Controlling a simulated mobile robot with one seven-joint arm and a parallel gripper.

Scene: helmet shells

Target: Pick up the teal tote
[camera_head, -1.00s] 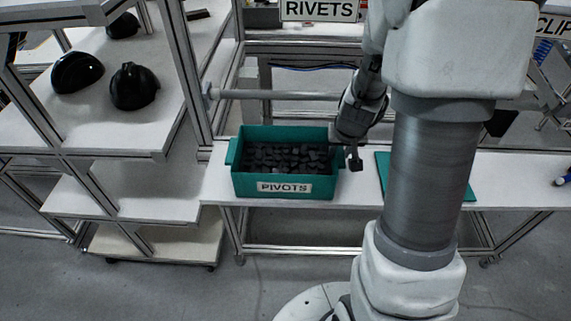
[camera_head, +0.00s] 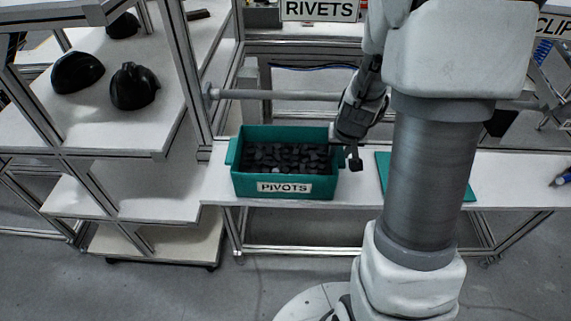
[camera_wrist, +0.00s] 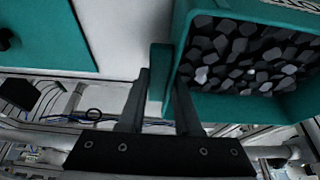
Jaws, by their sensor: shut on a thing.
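The teal tote (camera_head: 238,187) stands on the white bench in the head view, labelled PIVOTS and filled with dark pieces (camera_head: 285,158). In the wrist view the teal tote (camera_wrist: 212,106) fills the upper right, with its side handle (camera_wrist: 159,72) between my two fingers. My gripper (camera_head: 350,160) is at the tote's right side in the head view. In the wrist view my gripper (camera_wrist: 160,90) is shut on the handle. The tote looks level and appears to rest on the bench; the head view shows no clear gap under it.
A flat teal panel (camera_head: 382,172) lies on the bench to the right, partly behind my arm. A shelf rack (camera_head: 130,140) with black helmet shells (camera_head: 134,87) stands close on the left. A metal rail (camera_head: 280,95) runs behind the tote.

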